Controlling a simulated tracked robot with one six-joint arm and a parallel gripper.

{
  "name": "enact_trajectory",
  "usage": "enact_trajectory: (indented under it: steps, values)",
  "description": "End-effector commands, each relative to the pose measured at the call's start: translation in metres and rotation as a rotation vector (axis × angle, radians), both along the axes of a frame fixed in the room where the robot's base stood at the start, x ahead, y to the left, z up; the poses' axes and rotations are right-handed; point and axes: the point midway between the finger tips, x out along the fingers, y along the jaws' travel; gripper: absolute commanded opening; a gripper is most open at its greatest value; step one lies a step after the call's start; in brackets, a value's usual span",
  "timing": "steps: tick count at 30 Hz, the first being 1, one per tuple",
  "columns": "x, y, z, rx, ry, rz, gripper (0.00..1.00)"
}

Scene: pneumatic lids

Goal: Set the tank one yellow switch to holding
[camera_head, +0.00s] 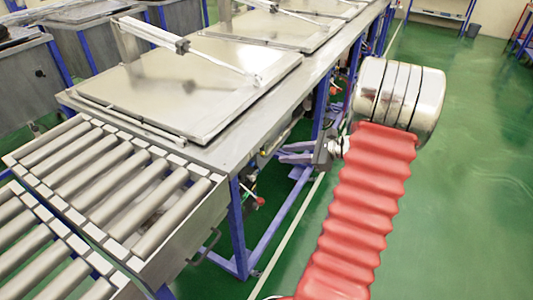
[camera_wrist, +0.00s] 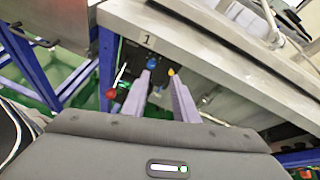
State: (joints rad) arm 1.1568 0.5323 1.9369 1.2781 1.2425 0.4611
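The yellow switch (camera_wrist: 170,72) shows in the wrist view as a small yellow tip under the table edge, below and right of the label "1" (camera_wrist: 147,40). Its exact setting is too small to tell. In the head view my gripper (camera_head: 285,154) is beside the table's side. The yellow switch cannot be made out there.
A blue knob (camera_wrist: 153,53) and a red-ended lever (camera_wrist: 110,93) are left of the yellow switch. A metal tank lid (camera_head: 190,85) lies closed on the steel table. A roller conveyor (camera_head: 110,185) stands at the near end. Green floor (camera_head: 470,190) is clear at right.

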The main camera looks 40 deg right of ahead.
Motion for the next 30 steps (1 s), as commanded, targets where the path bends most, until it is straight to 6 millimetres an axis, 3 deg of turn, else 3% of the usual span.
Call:
enact_trajectory:
  steps: [3, 7, 20, 30]
  values:
    - [-0.009, -0.025, -0.011, 0.053, -0.015, -0.075, 0.26]
    - [-0.012, -0.034, -0.014, 0.075, -0.024, -0.104, 0.26]
    - [-0.008, -0.032, -0.015, 0.074, -0.023, -0.102, 0.26]
    - [0.027, -0.019, -0.030, 0.074, -0.023, -0.099, 0.26]
